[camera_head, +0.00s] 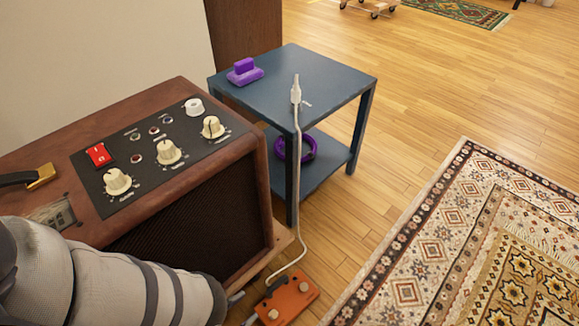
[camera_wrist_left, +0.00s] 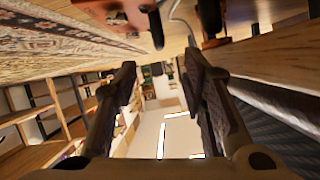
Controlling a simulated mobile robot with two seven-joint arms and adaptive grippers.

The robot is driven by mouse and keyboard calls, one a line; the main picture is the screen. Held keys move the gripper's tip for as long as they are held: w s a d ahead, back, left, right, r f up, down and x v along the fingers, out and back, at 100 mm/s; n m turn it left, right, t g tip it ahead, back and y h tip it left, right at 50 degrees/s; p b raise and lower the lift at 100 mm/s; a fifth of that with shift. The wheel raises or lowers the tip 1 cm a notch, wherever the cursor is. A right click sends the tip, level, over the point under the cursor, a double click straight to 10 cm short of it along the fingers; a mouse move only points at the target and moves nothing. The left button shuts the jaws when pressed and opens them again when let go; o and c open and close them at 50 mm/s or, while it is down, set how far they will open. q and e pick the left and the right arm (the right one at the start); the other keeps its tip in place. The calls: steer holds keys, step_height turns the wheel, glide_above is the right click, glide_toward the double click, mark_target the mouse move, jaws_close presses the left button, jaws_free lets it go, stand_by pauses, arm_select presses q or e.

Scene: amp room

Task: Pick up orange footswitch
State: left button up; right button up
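The orange footswitch (camera_head: 288,298) lies on the wood floor in front of the amp, at the bottom of the head view, with two knobs on top and a pale cable running to it. Its orange body (camera_wrist_left: 110,12) also shows at the top edge of the left wrist view, partly cut off. My left arm comes in from the lower left of the head view, and its fingers are mostly hidden there. In the left wrist view my left gripper (camera_wrist_left: 158,65) is open, with nothing between its fingers; the footswitch is beyond the fingertips. My right gripper is not in view.
The brown amp (camera_head: 190,200) with knobs and a red switch stands left of the footswitch. A blue side table (camera_head: 325,85) behind it holds a purple object (camera_head: 244,72) and the cable's white plug (camera_head: 296,92). A patterned rug (camera_head: 470,240) lies right; floor between is clear.

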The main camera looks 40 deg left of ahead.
mark_target(271, 288)
arm_select(q)
steer(key=b+x, duration=0.4)
steer(key=x, duration=0.8)
steer(key=shift+w+d, duration=0.15)
steer(key=shift+w, duration=0.05)
steer(key=shift+r, duration=0.15)
jaws_close()
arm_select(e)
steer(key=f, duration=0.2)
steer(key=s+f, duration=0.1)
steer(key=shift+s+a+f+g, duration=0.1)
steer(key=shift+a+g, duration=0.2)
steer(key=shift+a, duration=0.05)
